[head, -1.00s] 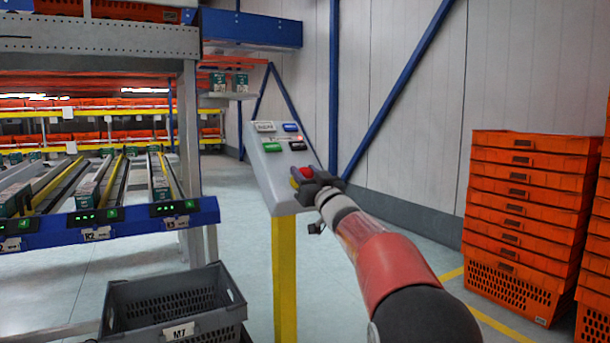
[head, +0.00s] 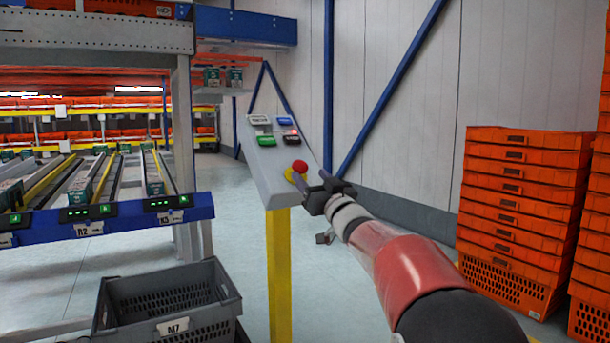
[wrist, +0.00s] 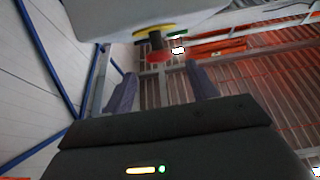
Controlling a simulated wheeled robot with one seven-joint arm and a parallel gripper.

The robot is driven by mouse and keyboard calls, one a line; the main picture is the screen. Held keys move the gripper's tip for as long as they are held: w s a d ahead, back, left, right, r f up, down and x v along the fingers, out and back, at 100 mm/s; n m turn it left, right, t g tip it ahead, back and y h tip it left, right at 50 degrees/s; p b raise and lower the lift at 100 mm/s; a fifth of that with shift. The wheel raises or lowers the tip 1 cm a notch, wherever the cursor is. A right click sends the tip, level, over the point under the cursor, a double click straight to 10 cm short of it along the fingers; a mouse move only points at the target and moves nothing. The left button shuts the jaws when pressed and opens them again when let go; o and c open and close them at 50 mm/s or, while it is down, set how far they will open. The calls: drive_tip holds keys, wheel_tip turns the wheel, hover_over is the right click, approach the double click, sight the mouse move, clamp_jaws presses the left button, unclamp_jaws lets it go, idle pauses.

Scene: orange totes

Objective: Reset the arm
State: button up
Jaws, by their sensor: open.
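My red and grey arm reaches in from the lower right in the head view. My gripper (head: 322,182) is open and empty beside the lower right edge of a grey control panel (head: 262,175) on a yellow post (head: 279,270). The panel carries a red mushroom button (head: 299,166) on a yellow base, with green, blue, white and dark buttons above it. In the wrist view the two fingers of my gripper (wrist: 163,90) stand apart with nothing between them. The red button (wrist: 160,57) shows beyond the fingertips, apart from them, under the panel's edge (wrist: 145,15).
Stacked orange totes (head: 520,200) stand at the right. A grey crate marked M7 (head: 170,305) sits at the lower left. A flow rack with a blue front rail (head: 110,218) fills the left.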

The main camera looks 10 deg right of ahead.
drive_tip(key=shift+s+d+f, duration=0.15)
drive_tip(key=shift+s+f, duration=0.15)
drive_tip(key=shift+s, duration=0.35)
drive_tip(key=shift+s, duration=0.1)
